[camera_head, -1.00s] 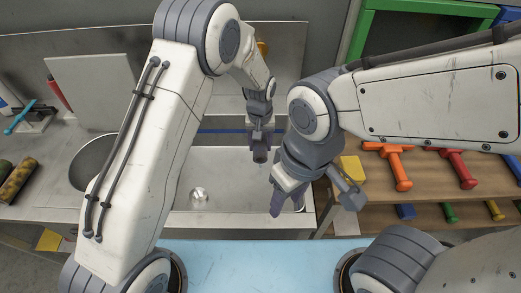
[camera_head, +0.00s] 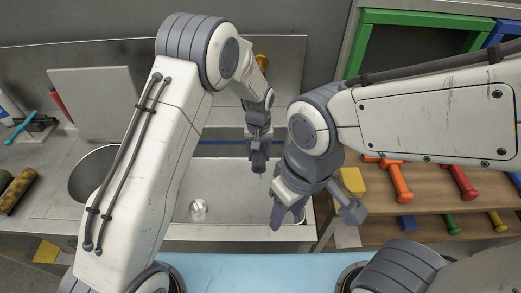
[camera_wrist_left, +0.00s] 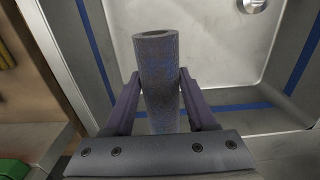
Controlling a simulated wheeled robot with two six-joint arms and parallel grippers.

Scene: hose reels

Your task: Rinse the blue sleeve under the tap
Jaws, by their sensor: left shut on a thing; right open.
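My left gripper (camera_head: 259,160) is over the steel sink (camera_head: 228,172), near its back right. In the left wrist view it is shut on the sleeve (camera_wrist_left: 158,80), a hollow cylinder with mottled grey over blue. The fingers press it from both sides, and its open end points away from the palm. In the head view I cannot make out the sleeve clearly. An orange-yellow part (camera_head: 262,63) shows behind my left arm; I cannot tell whether it belongs to the tap. My right gripper (camera_head: 286,209) is open and empty above the sink's right front edge.
A round metal drain (camera_head: 198,208) is in the sink floor; it also shows in the left wrist view (camera_wrist_left: 250,5). A round basin (camera_head: 90,176) is at left. Orange (camera_head: 400,183) and red (camera_head: 460,181) tools lie on the wooden shelf at right. A blue surface (camera_head: 240,268) lies in front.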

